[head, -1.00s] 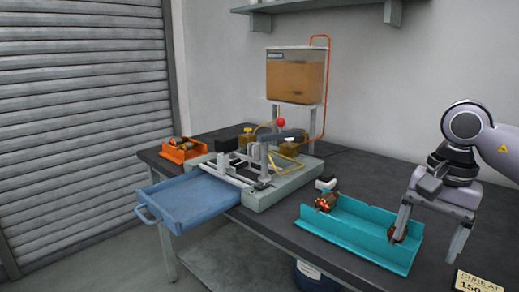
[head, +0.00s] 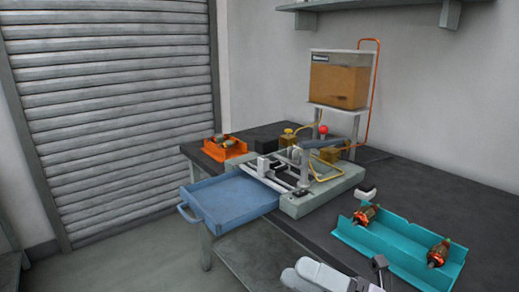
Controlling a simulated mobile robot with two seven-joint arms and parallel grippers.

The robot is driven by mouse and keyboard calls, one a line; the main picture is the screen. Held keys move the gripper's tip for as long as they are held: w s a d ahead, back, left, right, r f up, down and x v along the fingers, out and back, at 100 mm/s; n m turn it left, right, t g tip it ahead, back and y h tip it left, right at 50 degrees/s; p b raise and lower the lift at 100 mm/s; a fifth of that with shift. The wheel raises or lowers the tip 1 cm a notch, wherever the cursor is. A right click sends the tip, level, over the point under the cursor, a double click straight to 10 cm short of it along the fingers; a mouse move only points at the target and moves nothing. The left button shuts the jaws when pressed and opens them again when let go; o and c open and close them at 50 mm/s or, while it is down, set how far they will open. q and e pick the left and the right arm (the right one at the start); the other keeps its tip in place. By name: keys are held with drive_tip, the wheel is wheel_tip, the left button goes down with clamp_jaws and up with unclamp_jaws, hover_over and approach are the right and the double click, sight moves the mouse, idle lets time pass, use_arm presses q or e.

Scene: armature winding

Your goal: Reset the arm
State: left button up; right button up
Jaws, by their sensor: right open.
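My right arm shows only at the bottom edge, low in front of the teal tray (head: 366,242). A small part of my right gripper (head: 380,266) sticks up near the tray's front left side, apart from both armatures; most of it is cut off by the frame. One copper armature (head: 366,214) lies at the left end of the teal tray, another armature (head: 438,252) at its right end. My left gripper is out of view.
The winding machine (head: 318,198) stands mid-table with a blue drawer tray (head: 234,196) jutting past the edge. An orange tray (head: 226,151) holds parts at the back left. An amber tank (head: 337,80) stands behind. The dark table (head: 440,203) is clear at right.

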drive_tip(key=w+d+f+m+t+h+p, duration=0.1)
drive_tip(key=d+f+m+t+h, duration=0.4)
drive_tip(key=m, duration=0.6)
drive_tip(key=d+f+m+t+h+p, duration=0.1)
drive_tip(key=d+f+m+t+h, duration=0.1)
drive_tip(key=f+m+t+h, duration=0.65)
use_arm(q)
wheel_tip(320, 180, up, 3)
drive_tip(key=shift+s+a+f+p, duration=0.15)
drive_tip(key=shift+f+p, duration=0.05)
drive_tip(key=shift+p, duration=0.3)
use_arm(e)
drive_tip(key=s+d+f+m+g+h, duration=0.2)
drive_tip(key=s+d+f+m+g, duration=0.1)
drive_tip(key=s+f+m+g, duration=0.2)
drive_tip(key=s+d+f+m+g+h, duration=0.3)
drive_tip(key=s+f+m+g, duration=0.2)
drive_tip(key=s+f+m, duration=0.3)
wheel_tip(320, 180, down, 2)
drive_tip(key=m, duration=0.2)
drive_tip(key=shift+m, duration=0.35)
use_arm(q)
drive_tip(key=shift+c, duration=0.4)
use_arm(e)
drive_tip(key=shift+d+h, duration=0.1)
drive_tip(key=shift+h, duration=0.15)
